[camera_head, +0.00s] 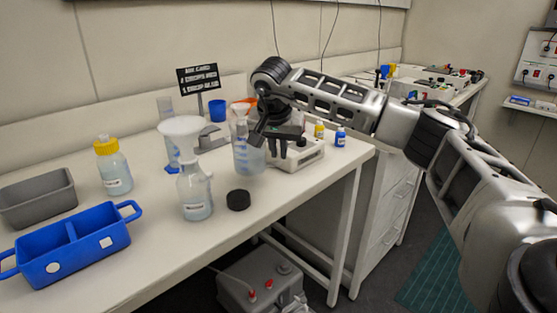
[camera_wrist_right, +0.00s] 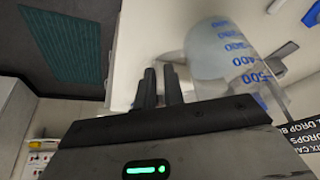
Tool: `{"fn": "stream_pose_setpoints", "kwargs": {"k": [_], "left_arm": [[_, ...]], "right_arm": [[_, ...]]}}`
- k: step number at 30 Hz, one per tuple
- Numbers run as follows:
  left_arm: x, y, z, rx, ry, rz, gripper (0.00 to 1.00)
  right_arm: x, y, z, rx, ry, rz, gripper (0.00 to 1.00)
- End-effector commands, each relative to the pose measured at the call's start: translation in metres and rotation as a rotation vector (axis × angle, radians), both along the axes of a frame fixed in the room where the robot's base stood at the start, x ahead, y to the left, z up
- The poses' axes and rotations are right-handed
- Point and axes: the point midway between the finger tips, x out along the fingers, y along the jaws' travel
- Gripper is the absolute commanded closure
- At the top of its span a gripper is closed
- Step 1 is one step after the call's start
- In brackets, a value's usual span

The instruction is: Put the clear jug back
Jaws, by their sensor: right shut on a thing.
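The clear jug (camera_head: 248,158) has blue graduation marks and looks upright over the right part of the bench; it also shows in the right wrist view (camera_wrist_right: 228,55). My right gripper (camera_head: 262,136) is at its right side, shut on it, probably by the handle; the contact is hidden. In the right wrist view the two dark fingers (camera_wrist_right: 159,88) are close together beside the jug. I cannot tell whether the jug's base touches the bench. My left gripper is not in view.
A bottle (camera_head: 195,197) with a white funnel (camera_head: 182,125) and a black cap (camera_head: 238,200) stand in front. A white device (camera_head: 301,156) is just right of the jug. A sign (camera_head: 198,78), blue cup (camera_head: 217,111), yellow-capped bottle (camera_head: 113,168) and blue caddy (camera_head: 75,250) are left.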

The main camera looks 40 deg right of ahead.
Motion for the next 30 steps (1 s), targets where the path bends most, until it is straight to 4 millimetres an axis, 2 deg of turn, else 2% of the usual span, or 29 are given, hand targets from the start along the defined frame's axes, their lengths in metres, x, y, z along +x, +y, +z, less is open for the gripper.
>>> {"fn": "stream_pose_setpoints", "kwargs": {"k": [6, 17, 18, 20, 30], "left_arm": [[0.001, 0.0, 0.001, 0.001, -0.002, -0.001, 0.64], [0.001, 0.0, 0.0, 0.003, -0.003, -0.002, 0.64], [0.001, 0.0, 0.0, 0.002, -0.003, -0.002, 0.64], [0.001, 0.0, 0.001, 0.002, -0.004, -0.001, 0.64], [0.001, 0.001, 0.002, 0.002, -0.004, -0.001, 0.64]], "right_arm": [[0.001, -0.001, -0.03, -0.001, -0.001, -0.001, 1.0], [0.001, -0.001, -0.035, 0.0, -0.002, -0.001, 1.0], [0.001, -0.001, -0.035, -0.001, 0.001, 0.0, 0.81], [0.001, -0.001, -0.035, -0.001, 0.001, 0.0, 0.68], [0.001, -0.001, -0.03, 0.0, 0.0, -0.001, 0.68]]}}
